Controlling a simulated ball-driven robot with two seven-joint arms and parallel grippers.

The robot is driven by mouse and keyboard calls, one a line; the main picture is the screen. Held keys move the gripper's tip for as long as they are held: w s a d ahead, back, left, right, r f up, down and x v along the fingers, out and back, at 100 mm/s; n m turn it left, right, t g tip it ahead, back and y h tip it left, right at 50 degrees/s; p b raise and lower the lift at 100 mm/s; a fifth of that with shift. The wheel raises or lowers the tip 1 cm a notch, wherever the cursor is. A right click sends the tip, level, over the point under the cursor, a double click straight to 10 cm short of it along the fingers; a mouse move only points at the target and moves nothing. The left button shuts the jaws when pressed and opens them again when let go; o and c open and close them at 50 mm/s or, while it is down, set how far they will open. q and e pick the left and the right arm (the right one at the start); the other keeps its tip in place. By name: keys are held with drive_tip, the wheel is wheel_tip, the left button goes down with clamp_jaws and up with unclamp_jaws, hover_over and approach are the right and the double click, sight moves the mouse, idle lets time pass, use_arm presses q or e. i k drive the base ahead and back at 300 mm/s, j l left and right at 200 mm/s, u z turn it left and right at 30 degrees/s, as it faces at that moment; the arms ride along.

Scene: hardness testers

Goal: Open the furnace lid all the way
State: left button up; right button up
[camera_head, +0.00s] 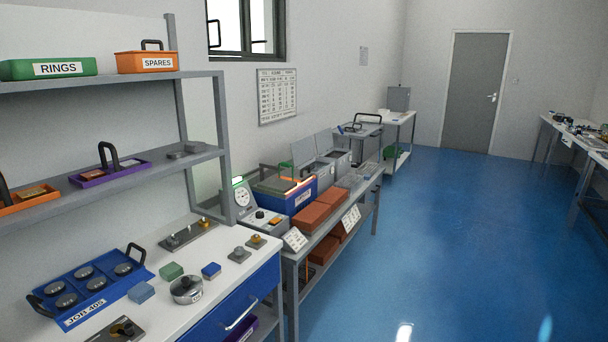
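A blue box with a white label (297,203), which looks like the furnace, stands on the grey bench against the left wall. An orange glow shows along its upper right edge. Its top is small and dim here, so I cannot tell how far its lid is open. Behind it stand grey boxes (338,161) with upright panels that look like raised lids. Neither of my grippers is in view.
Red-brown blocks (311,217) line the bench front beside the blue box. A dial gauge unit (243,197) stands nearer. A white worktop (205,262) with a blue tray (140,291) and a shelf rack (205,153) fill the left foreground. The blue floor (450,240) is clear.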

sight(284, 185)
drive_tip(key=i+l+u, duration=0.1)
drive_tip(key=i+l, duration=1.4)
drive_tip(key=l, duration=0.2)
drive_tip(key=i+j+u, duration=0.05)
